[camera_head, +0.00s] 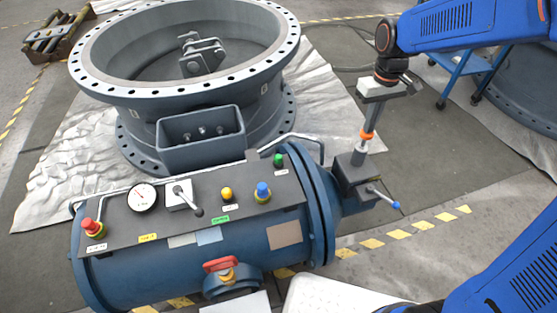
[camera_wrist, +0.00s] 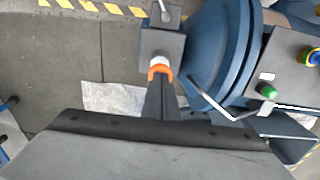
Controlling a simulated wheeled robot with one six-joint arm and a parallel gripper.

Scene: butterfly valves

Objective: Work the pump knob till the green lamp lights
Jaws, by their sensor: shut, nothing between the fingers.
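A blue tank (camera_head: 180,262) carries a dark sloped panel with several controls. A blue knob (camera_head: 263,190) on a yellow base sits toward the panel's right; it also shows in the wrist view (camera_wrist: 315,57). The green lamp (camera_head: 278,160) is at the panel's upper right corner and in the wrist view (camera_wrist: 267,91); I cannot tell if it glows. The labels are too small to read, so which knob is the pump's is unclear. My gripper (camera_head: 366,138) is shut and empty, right of the panel, pointing down over a grey box. Its orange and white tip (camera_wrist: 160,70) appears close to the box; contact is unclear.
The grey box (camera_head: 352,172) has a blue-tipped lever (camera_head: 383,197). A red button (camera_head: 91,226), gauge (camera_head: 142,197), small lever (camera_head: 186,197) and yellow lamp (camera_head: 226,194) are on the panel. A bent handle (camera_head: 308,138) stands between gripper and panel. A large flanged valve (camera_head: 190,95) is behind.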

